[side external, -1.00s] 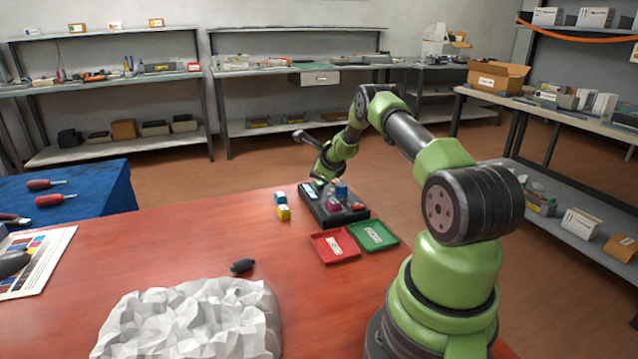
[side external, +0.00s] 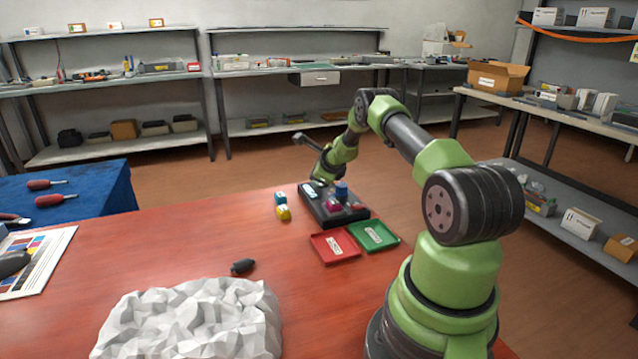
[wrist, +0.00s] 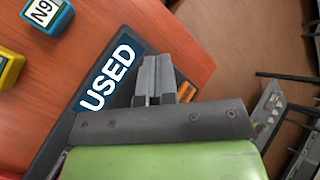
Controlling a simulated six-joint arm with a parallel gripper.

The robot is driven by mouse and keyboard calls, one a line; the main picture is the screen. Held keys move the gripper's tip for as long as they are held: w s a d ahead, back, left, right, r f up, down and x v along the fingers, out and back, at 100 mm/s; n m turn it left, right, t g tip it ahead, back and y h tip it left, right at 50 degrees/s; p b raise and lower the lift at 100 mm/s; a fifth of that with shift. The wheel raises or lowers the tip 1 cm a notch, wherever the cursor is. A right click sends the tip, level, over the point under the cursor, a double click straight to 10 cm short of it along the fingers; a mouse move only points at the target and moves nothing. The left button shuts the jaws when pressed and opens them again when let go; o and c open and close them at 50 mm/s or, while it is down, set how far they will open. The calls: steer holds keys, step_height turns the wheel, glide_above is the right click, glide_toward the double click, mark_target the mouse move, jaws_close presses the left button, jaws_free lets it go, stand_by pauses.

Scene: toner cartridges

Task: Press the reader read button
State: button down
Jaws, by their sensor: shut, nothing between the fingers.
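The reader is a black box (side external: 335,214) at the far edge of the red table. Its display (wrist: 112,78) reads "USED" in the wrist view. My gripper (wrist: 155,70) is shut and empty, with its fingertips over the reader's end beside the display. An orange patch (wrist: 187,92) on the reader shows just right of the fingers, partly hidden by them; I cannot tell whether it is the read button or whether the fingers touch it. A blue piece (side external: 341,189) and a magenta piece (side external: 333,204) sit on the reader.
A teal cartridge (side external: 280,198) and a yellow cartridge (side external: 284,213) stand left of the reader. A red tray (side external: 347,258) and a green tray (side external: 385,245) lie in front of it. A dark small object (side external: 242,266) and a white crumpled mound (side external: 190,320) are nearer. The table's left-middle is clear.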

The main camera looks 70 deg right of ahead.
steer(key=shift+r, duration=0.1)
stand_by(0.3)
steer(key=shift+r, duration=0.7)
steer(key=shift+r, duration=2.55)
